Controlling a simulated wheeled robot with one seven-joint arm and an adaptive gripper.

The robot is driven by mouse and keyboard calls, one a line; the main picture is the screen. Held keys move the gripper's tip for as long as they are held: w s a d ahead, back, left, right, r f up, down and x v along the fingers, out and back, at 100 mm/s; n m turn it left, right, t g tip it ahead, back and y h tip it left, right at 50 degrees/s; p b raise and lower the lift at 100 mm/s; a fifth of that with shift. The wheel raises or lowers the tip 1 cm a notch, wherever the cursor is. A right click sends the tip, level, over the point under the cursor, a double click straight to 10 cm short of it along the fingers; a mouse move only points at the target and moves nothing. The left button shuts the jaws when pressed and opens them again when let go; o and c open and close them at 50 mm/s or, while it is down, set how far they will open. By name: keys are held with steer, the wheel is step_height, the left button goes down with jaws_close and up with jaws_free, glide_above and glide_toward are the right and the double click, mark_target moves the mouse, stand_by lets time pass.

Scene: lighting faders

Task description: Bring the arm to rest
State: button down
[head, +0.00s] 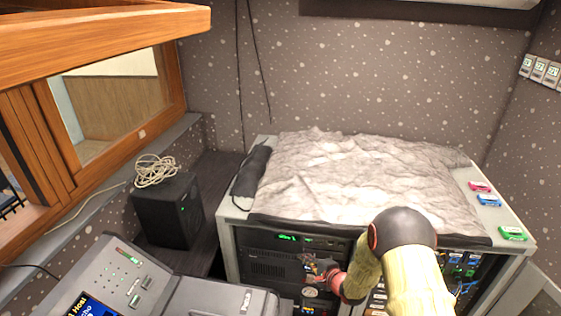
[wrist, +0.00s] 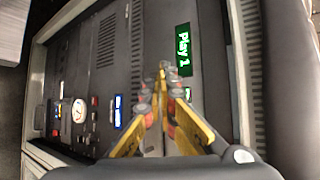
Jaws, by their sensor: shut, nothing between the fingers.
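My gripper (wrist: 163,75) is shut and empty in the wrist view, its yellow and red fingers meeting at the tips. Behind the fingertips is the dark front panel of a rack unit with a green "Play 1" display (wrist: 184,50). In the head view my arm (head: 405,262) reaches down in front of the equipment rack (head: 228,238), and the gripper (head: 308,275) is small and low before the rack's front. I cannot tell whether the fingertips touch the panel.
A grey crumpled cover (head: 355,175) lies on the rack top, with small coloured boxes (head: 487,199) at its right. A fader console (head: 130,285) stands at the front left. A black speaker (head: 168,212) with a coiled cable (head: 156,171) sits beside the window.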

steer(key=s+d+f+n+g+h, duration=0.3)
steer(key=s+d+f+n, duration=0.15)
steer(key=f, duration=0.35)
steer(key=s+d+r+n+g+h, duration=0.3)
steer(key=s+d+n+g, duration=0.15)
steer(key=s, duration=0.55)
steer(key=s+a+r+n, duration=0.2)
steer(key=s+r, duration=0.7)
steer(key=r, duration=0.4)
steer(key=s+a+r+n, duration=0.2)
steer(key=s+r+n, duration=0.1)
steer(key=s+r, duration=0.6)
steer(key=s+a+r+n+t, duration=0.1)
steer(key=s+a+r+n, duration=0.1)
steer(key=s+r, duration=0.7)
step_height(320, 180, up, 8)
steer(key=shift+f+n+y+b, duration=0.1)
steer(key=shift+n+y+b, duration=0.2)
steer(key=c, duration=2.4)
jaws_free()
steer(key=shift+a+r, duration=0.15)
steer(key=shift+r, duration=0.1)
steer(key=o, duration=0.4)
steer(key=shift+c, duration=0.2)
